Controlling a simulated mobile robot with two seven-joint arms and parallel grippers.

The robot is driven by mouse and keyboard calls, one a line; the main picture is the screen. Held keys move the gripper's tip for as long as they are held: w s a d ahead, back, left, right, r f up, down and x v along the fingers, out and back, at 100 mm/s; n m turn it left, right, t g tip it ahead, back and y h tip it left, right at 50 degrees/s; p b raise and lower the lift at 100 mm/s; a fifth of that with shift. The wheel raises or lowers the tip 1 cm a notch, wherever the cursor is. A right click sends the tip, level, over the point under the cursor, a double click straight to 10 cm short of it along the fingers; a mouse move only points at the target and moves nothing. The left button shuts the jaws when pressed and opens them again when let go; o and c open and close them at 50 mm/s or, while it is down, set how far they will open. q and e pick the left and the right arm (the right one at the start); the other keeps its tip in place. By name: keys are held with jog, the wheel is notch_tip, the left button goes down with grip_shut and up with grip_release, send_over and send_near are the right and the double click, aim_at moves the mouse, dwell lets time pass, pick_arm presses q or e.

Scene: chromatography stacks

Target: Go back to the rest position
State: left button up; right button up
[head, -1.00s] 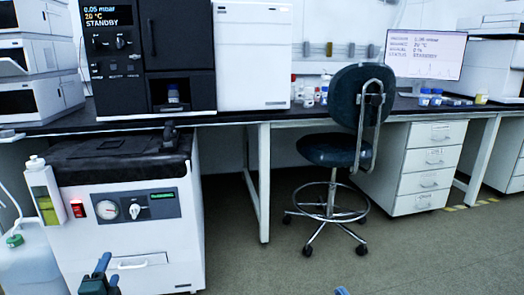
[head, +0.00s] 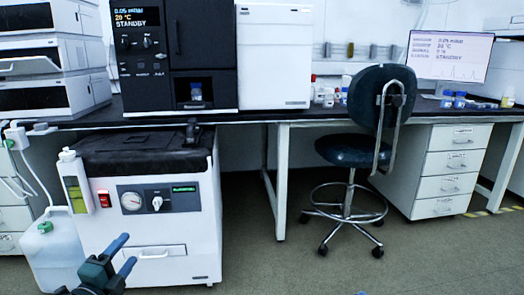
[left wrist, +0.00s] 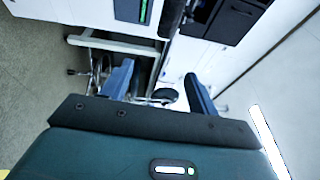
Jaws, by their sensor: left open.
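My left gripper (head: 115,262) is at the lower left of the head view, in front of the white pump cabinet. Its two blue fingers are apart with nothing between them. The left wrist view also shows the open fingers (left wrist: 160,85), with a blurred, tilted view of the bench and floor beyond. Of my right gripper, only a small blue tip may show at the bottom edge of the head view; its jaws cannot be made out.
The white cabinet (head: 165,235) with a dial stands below the black bench (head: 330,112). A waste bottle (head: 55,250) is left of it. A blue swivel chair (head: 350,152) stands before the bench near a drawer unit (head: 450,170). Floor at the right front (head: 430,255) is clear.

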pick_arm(q)
jog(key=s+d+r+n+g+h, duration=0.1)
jog(key=s+d+r+n+h, duration=0.2)
jog(key=s+d, duration=0.5)
jog(key=s+d+r+n+g+h, duration=0.1)
jog(key=s+d+r+h, duration=0.1)
jog(key=s+d+h, duration=0.6)
jog(key=s+d+r+n+g+h, duration=0.1)
jog(key=s+d+r+n, duration=0.15)
jog(key=s+d, duration=0.6)
notch_tip(320, 180, up, 13)
jog(key=a+n+g+y+p, duration=0.2)
jog(key=n+g+y+p, duration=0.3)
jog(key=p, duration=3.6)
jog(key=n+y, duration=0.4)
jog(key=y, duration=0.1)
jog(key=shift+w+a+f+n, duration=0.2)
jog(key=shift+w+a+n, duration=0.15)
jog(key=shift+w+a, duration=0.05)
pick_arm(e)
jog(key=s+d+r+m+g+h, duration=0.3)
jog(key=d+r+m+g+h, duration=0.2)
jog(key=r+g+h, duration=0.3)
jog(key=shift+g, duration=0.5)
